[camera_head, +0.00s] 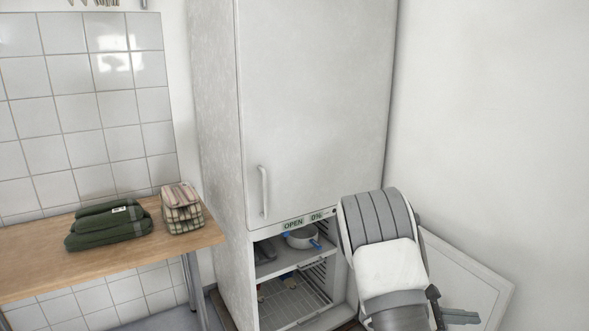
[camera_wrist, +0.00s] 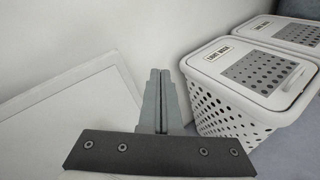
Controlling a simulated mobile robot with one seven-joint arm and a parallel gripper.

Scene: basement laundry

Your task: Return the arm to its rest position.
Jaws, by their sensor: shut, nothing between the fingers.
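My arm reaches down at the lower right of the head view, in front of the fridge's open lower part. My gripper (camera_head: 462,317) shows only partly at the bottom edge there, pointing right. In the wrist view my gripper (camera_wrist: 160,74) is seen whole, its two grey fingers pressed together with nothing between them. It is beside the white open door panel (camera_wrist: 62,118) and left of a white laundry basket (camera_wrist: 228,112). I see no contact with either.
The fridge (camera_head: 313,110) has its upper door shut and its lower door (camera_head: 470,275) swung open behind my arm. A pot (camera_head: 300,239) with blue handles stands inside. A wooden table (camera_head: 35,268) at left bears green towels (camera_head: 108,227) and a plaid bag (camera_head: 182,210).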

